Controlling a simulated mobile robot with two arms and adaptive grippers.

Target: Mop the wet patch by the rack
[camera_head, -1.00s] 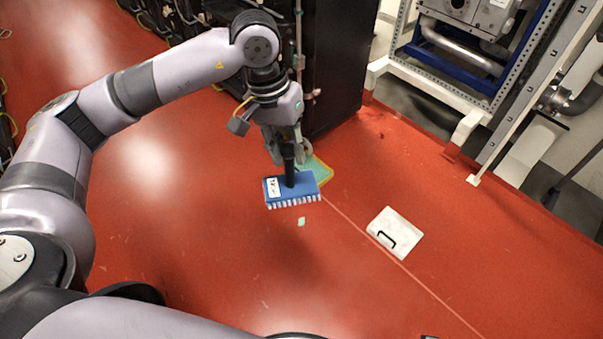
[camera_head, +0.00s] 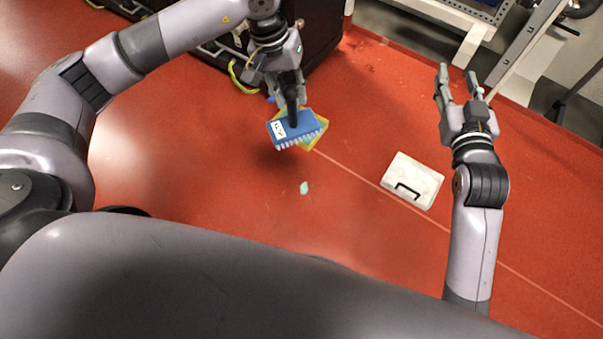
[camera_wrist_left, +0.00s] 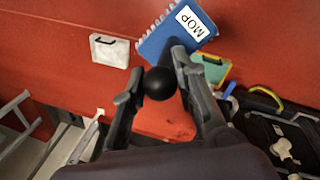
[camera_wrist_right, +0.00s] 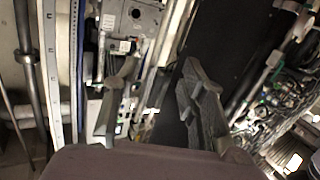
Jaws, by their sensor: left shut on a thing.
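The mop (camera_head: 295,128) is a blue block with pale bristles, a black handle and a white label. The label reads "MOP" in the left wrist view (camera_wrist_left: 187,24). My left gripper (camera_head: 292,88) is shut on its handle, with the round black knob showing between the fingers in the left wrist view. The mop is tilted; whether it touches the floor I cannot tell. A small pale green spot (camera_head: 304,188) lies on the red floor in front of it. No wet patch is clearly recognisable. My right gripper (camera_head: 458,78) is open and empty, at the right.
A yellow and teal flat item (camera_head: 318,134) is partly hidden behind the mop. A white case with a black handle (camera_head: 412,181) lies on the floor to the right. A black rack (camera_head: 325,30) and a white frame (camera_head: 470,35) stand at the back. Open red floor lies around.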

